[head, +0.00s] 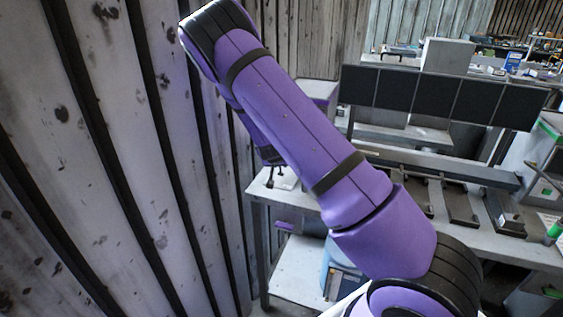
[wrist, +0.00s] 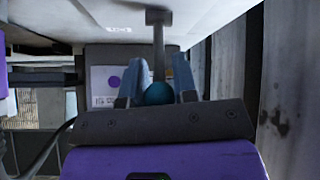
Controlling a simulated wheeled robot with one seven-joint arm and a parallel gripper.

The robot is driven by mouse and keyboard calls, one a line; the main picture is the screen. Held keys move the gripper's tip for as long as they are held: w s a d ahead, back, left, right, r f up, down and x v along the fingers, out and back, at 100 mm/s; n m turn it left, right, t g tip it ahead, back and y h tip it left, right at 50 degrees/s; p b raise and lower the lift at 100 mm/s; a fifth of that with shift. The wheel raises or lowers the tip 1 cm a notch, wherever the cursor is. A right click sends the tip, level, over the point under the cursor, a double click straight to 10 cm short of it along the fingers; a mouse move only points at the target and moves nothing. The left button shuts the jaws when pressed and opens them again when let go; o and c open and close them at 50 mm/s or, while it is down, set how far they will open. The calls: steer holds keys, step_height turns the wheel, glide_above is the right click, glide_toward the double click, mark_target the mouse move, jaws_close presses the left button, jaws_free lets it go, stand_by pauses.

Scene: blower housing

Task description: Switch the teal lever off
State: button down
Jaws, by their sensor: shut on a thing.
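The teal lever shows in the wrist view as a round teal knob (wrist: 158,94) on a grey stem (wrist: 158,48) that runs up to a dark mount on a pale surface. My gripper (wrist: 157,85) has its two blue-grey fingers on either side of the knob and is shut on it. The lower part of the knob is hidden behind the dark gripper body. Behind the fingers is a panel (wrist: 104,78) with a purple dot and small lettering. In the head view my arm covers the middle, and I cannot make out the lever or the fingertips there.
A corrugated wall (head: 110,150) stands close on the left in the head view. A grey workbench (head: 465,225) with dark fixtures spans the right, with a row of black panels (head: 440,97) above it. In the wrist view a wall (wrist: 290,110) runs along the right.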

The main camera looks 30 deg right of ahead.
steer(key=shift+s+a+f+t+h, duration=0.15)
steer(key=shift+s+a+t+h, duration=0.2)
steer(key=shift+t+h, duration=0.25)
steer(key=shift+s+a+f+t+h, duration=0.1)
steer(key=shift+s+a+t+h, duration=0.2)
steer(key=shift+h, duration=0.5)
steer(key=c, duration=0.9)
jaws_free()
steer(key=shift+w, duration=0.1)
steer(key=v, duration=1)
steer(key=shift+s+a, duration=0.3)
steer(key=shift+s, duration=0.05)
